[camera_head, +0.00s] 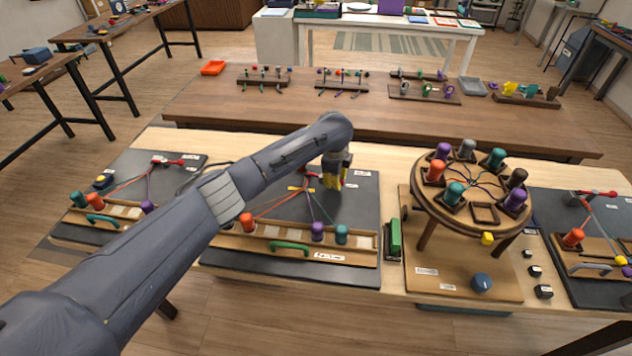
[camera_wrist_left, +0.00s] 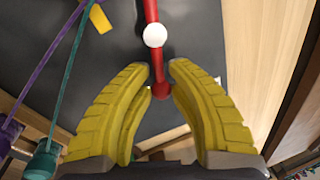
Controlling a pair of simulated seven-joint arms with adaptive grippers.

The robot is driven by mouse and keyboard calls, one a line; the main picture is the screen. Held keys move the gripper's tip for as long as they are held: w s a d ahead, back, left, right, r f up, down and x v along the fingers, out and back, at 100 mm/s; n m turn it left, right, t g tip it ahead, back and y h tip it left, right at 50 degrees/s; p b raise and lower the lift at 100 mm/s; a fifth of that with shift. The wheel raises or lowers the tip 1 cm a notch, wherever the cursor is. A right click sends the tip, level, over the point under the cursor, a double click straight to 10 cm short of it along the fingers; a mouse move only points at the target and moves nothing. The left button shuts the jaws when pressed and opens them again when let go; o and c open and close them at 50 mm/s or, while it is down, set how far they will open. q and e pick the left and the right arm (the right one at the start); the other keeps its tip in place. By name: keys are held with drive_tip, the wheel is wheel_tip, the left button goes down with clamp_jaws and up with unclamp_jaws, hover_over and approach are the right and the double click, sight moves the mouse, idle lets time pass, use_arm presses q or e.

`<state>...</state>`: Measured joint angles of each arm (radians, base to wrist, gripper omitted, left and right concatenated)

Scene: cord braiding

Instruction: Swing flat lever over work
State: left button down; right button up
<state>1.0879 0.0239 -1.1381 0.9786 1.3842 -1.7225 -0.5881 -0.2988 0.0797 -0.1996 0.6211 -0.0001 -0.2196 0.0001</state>
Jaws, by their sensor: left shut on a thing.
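My left gripper (camera_head: 333,181) has yellow ribbed fingers and is at the far right part of the middle dark board (camera_head: 350,215). In the left wrist view, its fingers (camera_wrist_left: 161,80) are shut around the red end knob of a red lever (camera_wrist_left: 159,72). A white round piece (camera_wrist_left: 154,35) sits on the lever's rod, over the dark board. In the head view the gripper mostly hides this lever. Orange, purple and teal cords run from a red piece on the board to an orange spool (camera_head: 247,222), a purple spool (camera_head: 317,231) and a teal spool (camera_head: 342,234). My right gripper is not visible.
A round braiding stand (camera_head: 425,235) with several coloured spools stands right of the board. A green-topped block (camera_head: 394,236) lies between them. Similar cord boards sit at the left (camera_head: 125,180) and right (camera_head: 560,215). A wooden rail with a green handle (camera_head: 289,247) edges the middle board.

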use_arm(q)
drive_tip(key=shift+w+d+f+n+y, duration=0.15)
drive_tip(key=shift+w+n, duration=0.15)
drive_tip(key=shift+n, duration=0.5)
drive_tip(key=shift+w+a+f+n+y, duration=0.15)
drive_tip(key=shift+w+n, duration=0.15)
drive_tip(key=shift+n, duration=0.5)
drive_tip(key=shift+d+r, duration=0.1)
drive_tip(key=c, duration=1.3)
unclamp_jaws()
drive_tip(key=shift+w, duration=0.1)
drive_tip(key=shift+r, duration=0.1)
drive_tip(key=shift+r, duration=0.1)
drive_tip(key=r, duration=0.4)
drive_tip(key=s+r, duration=0.1)
drive_tip(key=r, duration=0.2)
drive_tip(key=s+r, duration=0.1)
drive_tip(key=r, duration=0.3)
drive_tip(key=shift+s+r, duration=0.15)
drive_tip(key=shift+r, duration=0.15)
